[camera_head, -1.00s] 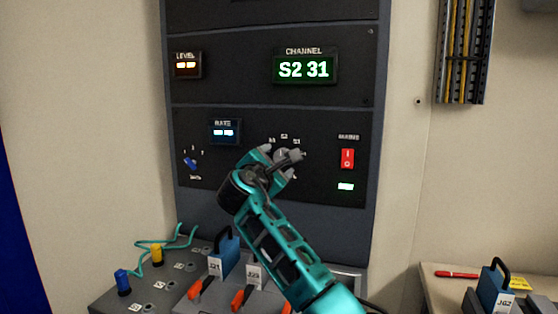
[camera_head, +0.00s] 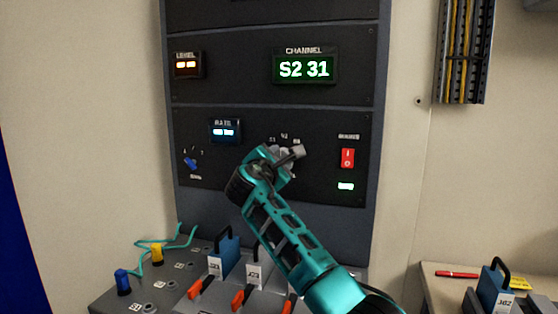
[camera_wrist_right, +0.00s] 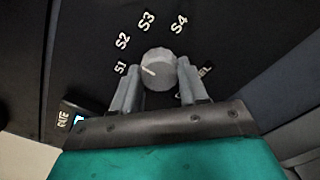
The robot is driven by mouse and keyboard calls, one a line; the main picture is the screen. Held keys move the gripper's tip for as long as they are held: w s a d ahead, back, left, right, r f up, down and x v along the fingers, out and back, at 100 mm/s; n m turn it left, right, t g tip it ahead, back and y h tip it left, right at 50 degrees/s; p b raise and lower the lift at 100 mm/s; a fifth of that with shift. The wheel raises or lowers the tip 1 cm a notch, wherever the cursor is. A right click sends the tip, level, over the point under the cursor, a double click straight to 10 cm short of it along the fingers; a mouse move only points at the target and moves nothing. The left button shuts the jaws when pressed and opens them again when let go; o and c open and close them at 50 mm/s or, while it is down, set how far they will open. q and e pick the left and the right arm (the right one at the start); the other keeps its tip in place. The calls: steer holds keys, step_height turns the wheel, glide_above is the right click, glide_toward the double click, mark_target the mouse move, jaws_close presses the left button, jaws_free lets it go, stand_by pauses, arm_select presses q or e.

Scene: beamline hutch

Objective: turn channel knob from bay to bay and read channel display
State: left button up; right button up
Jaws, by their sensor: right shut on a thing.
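The channel display (camera_head: 304,68) is lit green on the dark rack panel and reads S2 31. My right gripper (camera_head: 288,157) is at the panel below it, and its wrist hides most of the channel knob. In the right wrist view, the channel knob (camera_wrist_right: 158,67) is round and grey with a pale pointer line aimed left, toward the S1 and S2 side. Its marks S1, S2, S3 and S4 (camera_wrist_right: 180,24) arc around it. The two fingers of my right gripper (camera_wrist_right: 160,88) are shut on the knob. My left gripper is not in view.
Red mains switch (camera_head: 347,158) is right of the knob. A rate display (camera_head: 225,131) and small blue knob (camera_head: 190,163) are left. A side table (camera_head: 440,288) is at lower right.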

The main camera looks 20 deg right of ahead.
steer(key=c, duration=0.4)
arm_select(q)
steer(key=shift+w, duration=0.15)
arm_select(e)
steer(key=shift+m, duration=0.4)
arm_select(q)
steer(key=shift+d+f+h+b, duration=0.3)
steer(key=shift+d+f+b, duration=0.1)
steer(key=shift+b, duration=0.6)
arm_select(e)
steer(key=m, duration=0.7)
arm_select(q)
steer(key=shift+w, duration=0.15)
